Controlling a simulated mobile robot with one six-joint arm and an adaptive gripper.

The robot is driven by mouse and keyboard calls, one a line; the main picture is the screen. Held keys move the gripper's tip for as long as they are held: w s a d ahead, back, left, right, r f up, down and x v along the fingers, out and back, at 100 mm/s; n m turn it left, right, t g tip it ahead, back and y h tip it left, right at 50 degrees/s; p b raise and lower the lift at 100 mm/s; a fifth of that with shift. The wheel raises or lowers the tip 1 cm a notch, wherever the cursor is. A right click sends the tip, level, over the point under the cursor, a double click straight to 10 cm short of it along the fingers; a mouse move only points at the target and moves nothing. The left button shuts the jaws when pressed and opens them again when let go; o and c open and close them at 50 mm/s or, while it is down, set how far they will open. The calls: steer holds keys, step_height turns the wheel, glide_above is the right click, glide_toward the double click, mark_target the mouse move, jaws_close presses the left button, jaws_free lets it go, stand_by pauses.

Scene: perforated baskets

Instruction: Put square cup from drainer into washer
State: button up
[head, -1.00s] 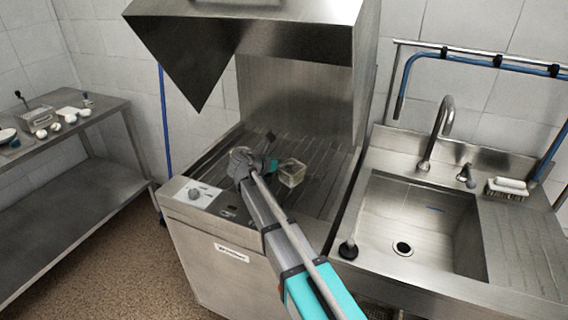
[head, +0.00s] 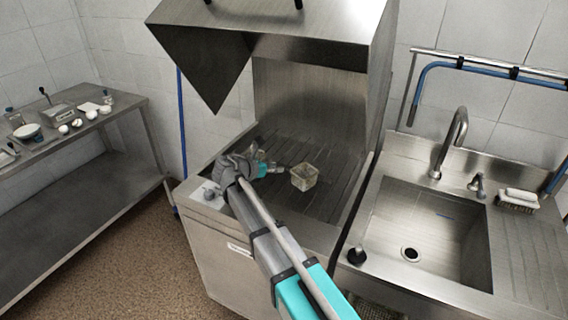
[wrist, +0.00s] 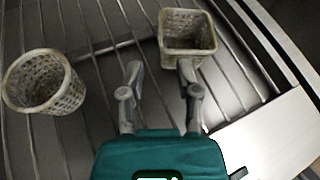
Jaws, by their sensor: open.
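The square cup (head: 304,177), a pale perforated basket, stands upright on the ribbed rack of the open washer (head: 320,140). In the wrist view the square cup (wrist: 188,36) is just beyond the right fingertip. My gripper (wrist: 159,68) is open and empty above the rack, with its fingers spread. In the head view my gripper (head: 277,168) is just left of the square cup. A round perforated cup (wrist: 44,82) stands on the rack to the left of my gripper in the wrist view. My arm partly blocks the rack's left side in the head view.
A sink (head: 420,235) with a tap (head: 455,140) adjoins the washer on the right. A brush (head: 519,199) lies at its right edge. A steel shelf table (head: 75,130) with small dishes stands at the left. The washer's hood (head: 270,40) hangs raised above the rack.

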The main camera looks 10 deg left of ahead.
steer(key=shift+v, duration=0.85)
stand_by(1.1)
